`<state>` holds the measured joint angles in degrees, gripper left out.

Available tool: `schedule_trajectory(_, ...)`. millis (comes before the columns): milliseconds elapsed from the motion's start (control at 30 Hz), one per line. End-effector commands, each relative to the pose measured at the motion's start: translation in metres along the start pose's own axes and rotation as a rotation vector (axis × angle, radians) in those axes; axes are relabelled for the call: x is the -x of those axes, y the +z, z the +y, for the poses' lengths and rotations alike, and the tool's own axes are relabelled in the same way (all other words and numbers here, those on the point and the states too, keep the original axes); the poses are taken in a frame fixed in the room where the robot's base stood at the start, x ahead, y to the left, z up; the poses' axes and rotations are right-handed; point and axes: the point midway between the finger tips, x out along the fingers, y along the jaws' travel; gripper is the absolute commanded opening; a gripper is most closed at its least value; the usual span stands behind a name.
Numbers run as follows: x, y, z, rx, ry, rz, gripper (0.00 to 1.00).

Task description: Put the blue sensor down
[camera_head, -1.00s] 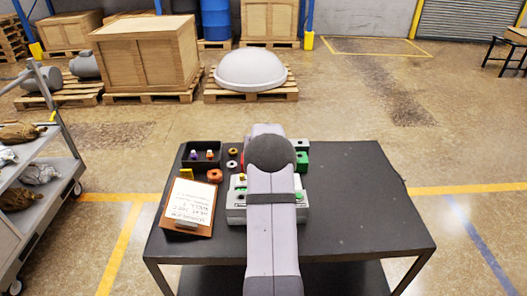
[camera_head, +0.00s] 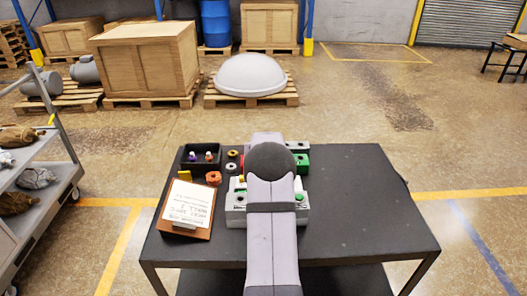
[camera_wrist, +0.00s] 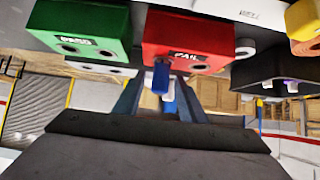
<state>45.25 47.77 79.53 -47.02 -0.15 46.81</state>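The blue sensor (camera_wrist: 161,76) shows in the wrist view as a small blue cylinder at one hole of the red FAIL block (camera_wrist: 188,30). It appears to stand in that hole; its lower end is hidden. The wrist view is upside down. My gripper (camera_wrist: 160,82) has its two fingers spread on either side of the sensor, with a visible gap on each side. In the head view my arm hides the gripper, the sensor and most of the red block.
The green PASS block (camera_wrist: 83,30) stands beside the red one. A black tray (camera_head: 202,166) with small parts, a clipboard (camera_head: 186,209) and a grey-white device (camera_head: 236,211) share the dark table (camera_head: 360,205). The table's right side is clear.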

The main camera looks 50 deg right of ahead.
Motion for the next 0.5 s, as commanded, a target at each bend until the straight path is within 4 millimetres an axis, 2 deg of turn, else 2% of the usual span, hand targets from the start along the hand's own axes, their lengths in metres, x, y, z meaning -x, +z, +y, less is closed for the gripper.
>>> schedule_trajectory(267,0.0009,-0.0012,0.0000,0.000,0.000,0.000,0.37)
schedule_trajectory(433,0.0064,-0.0084,0.0000,0.000,0.000,0.000,0.37)
schedule_trajectory(500,0.0095,-0.0050,0.0000,-0.001,0.000,0.000,0.37)
